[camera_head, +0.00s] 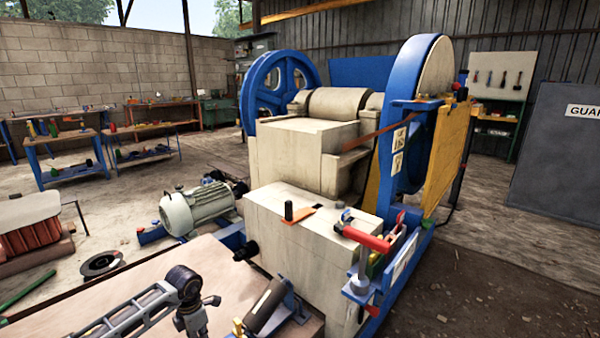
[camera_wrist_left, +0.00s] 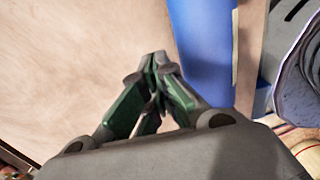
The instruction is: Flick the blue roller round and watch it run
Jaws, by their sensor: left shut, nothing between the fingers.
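A wide, smooth blue surface (camera_wrist_left: 203,45) runs down the wrist view beside a pale wooden board; I cannot tell whether it is the blue roller. My left gripper (camera_wrist_left: 157,62) is shut and empty, its green-padded fingers together. Its tips appear just left of the blue surface, and I cannot tell whether they touch it. In the head view a dark roller (camera_head: 264,306) sits in a blue bracket at the front of the wooden bench top (camera_head: 100,300). I cannot make out a roller with a blue barrel there. My right gripper is not in view.
The crusher's pale body (camera_head: 305,225) and blue flywheel (camera_head: 412,130) stand behind the bench. An electric motor (camera_head: 195,210) stands beyond the bench edge; a red-handled clamp (camera_head: 365,240) is at the right. A jointed grey metal arm (camera_head: 130,318) extends over the bench.

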